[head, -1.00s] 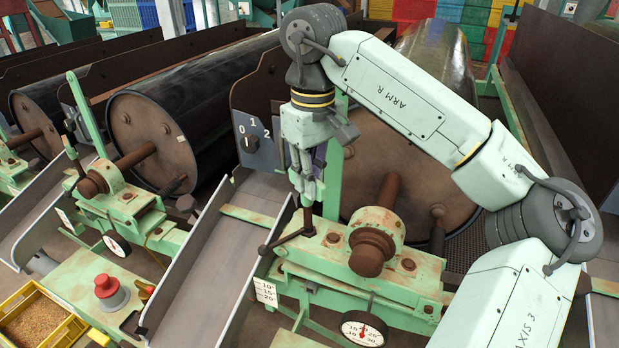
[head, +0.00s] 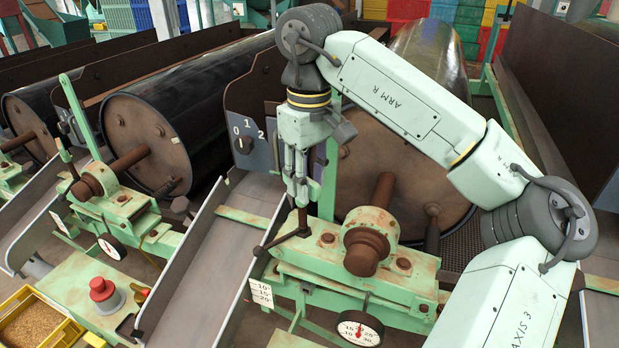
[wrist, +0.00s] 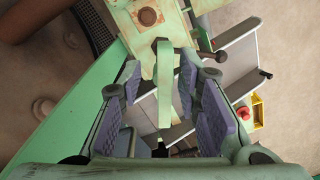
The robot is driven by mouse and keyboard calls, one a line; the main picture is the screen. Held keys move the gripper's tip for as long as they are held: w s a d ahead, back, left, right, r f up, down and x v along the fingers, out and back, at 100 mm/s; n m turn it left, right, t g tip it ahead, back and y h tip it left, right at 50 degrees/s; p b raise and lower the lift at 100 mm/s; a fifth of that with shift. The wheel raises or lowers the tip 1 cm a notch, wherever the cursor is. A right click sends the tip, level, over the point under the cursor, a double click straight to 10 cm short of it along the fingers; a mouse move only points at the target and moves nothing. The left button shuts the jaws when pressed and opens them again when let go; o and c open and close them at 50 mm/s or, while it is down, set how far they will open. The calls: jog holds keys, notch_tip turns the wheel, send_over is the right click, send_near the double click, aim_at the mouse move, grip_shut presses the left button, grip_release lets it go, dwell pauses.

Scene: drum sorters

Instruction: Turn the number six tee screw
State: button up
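A dark brown tee screw (head: 303,225) stands at the left end of the rusty green bearing block (head: 335,262) in the head view. Its bar slants down to the left and has a rounded end. My gripper (head: 297,200) points down just above the screw's upper end; the head view does not settle whether they touch. In the wrist view my gripper (wrist: 160,85) has purple-padded fingers spread apart, with a pale green piece between them that I cannot identify. Part of the bar (wrist: 208,55) shows beyond the right finger. No number six is legible.
A drum (head: 400,170) and a green post (head: 329,175) stand close behind my gripper. A sloping metal chute (head: 200,265) lies to the left. A round dial (head: 360,328) and a scale plate (head: 261,293) hang below the block. A red button (head: 102,288) is at lower left.

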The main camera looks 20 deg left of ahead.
notch_tip(320, 180, up, 12)
dwell(0.6)
jog(key=shift+s+f, duration=0.1)
jog(key=shift+s, duration=0.05)
dwell(0.3)
